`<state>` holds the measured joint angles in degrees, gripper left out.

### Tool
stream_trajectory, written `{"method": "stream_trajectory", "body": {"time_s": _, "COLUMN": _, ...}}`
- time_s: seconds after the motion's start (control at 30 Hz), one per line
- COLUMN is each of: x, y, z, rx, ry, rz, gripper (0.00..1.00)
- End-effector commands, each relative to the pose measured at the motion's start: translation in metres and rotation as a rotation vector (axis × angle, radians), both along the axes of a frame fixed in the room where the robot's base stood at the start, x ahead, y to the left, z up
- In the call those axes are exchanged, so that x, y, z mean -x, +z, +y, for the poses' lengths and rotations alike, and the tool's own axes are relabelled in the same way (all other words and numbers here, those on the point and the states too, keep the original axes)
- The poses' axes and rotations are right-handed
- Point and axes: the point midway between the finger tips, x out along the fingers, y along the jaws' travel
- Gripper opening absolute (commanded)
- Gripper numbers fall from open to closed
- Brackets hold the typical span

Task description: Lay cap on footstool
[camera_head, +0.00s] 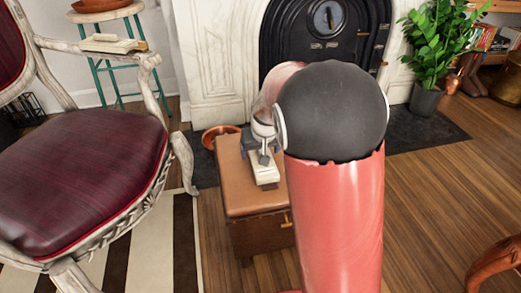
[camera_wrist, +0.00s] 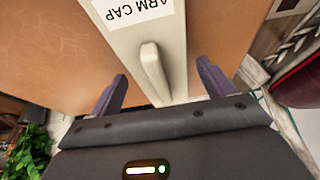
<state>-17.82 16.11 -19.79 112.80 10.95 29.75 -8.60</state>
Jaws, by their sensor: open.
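The cap is a long cream piece (camera_wrist: 160,28) with a raised handle and a label reading "ARM CAP". In the head view, the cap (camera_head: 266,174) lies on the brown leather top of the footstool (camera_head: 243,205), whose surface also fills much of the wrist view (camera_wrist: 60,40). My gripper (camera_wrist: 161,70) is open, with one finger on each side of the cap's handle and gaps between. In the head view, my gripper (camera_head: 263,148) is over the cap's far end, and my arm hides the footstool's right side.
A dark red armchair (camera_head: 80,175) stands close on the left. A teal-legged stool (camera_head: 122,68) is behind it. A white fireplace (camera_head: 220,50) stands at the back, with a copper-coloured bowl (camera_head: 218,133) behind the footstool. A potted plant (camera_head: 428,60) is at the back right; bare wood floor lies right.

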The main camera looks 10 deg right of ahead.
Motion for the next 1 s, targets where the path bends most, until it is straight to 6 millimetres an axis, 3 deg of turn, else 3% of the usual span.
{"method": "stream_trajectory", "body": {"time_s": 0.5, "x": 0.037, "y": 0.093, "z": 0.000, "rx": -0.001, "ry": 0.001, "rz": -0.005, "gripper": 0.81}}
{"method": "stream_trajectory", "body": {"time_s": 0.77, "x": 0.051, "y": 0.115, "z": -0.001, "rx": -0.006, "ry": -0.001, "rz": -0.004, "gripper": 0.81}}
{"method": "stream_trajectory", "body": {"time_s": 0.87, "x": 0.073, "y": 0.126, "z": -0.003, "rx": -0.027, "ry": -0.002, "rz": -0.011, "gripper": 0.81}}
{"method": "stream_trajectory", "body": {"time_s": 1.0, "x": 0.132, "y": 0.148, "z": -0.008, "rx": -0.064, "ry": 0.001, "rz": -0.034, "gripper": 0.81}}
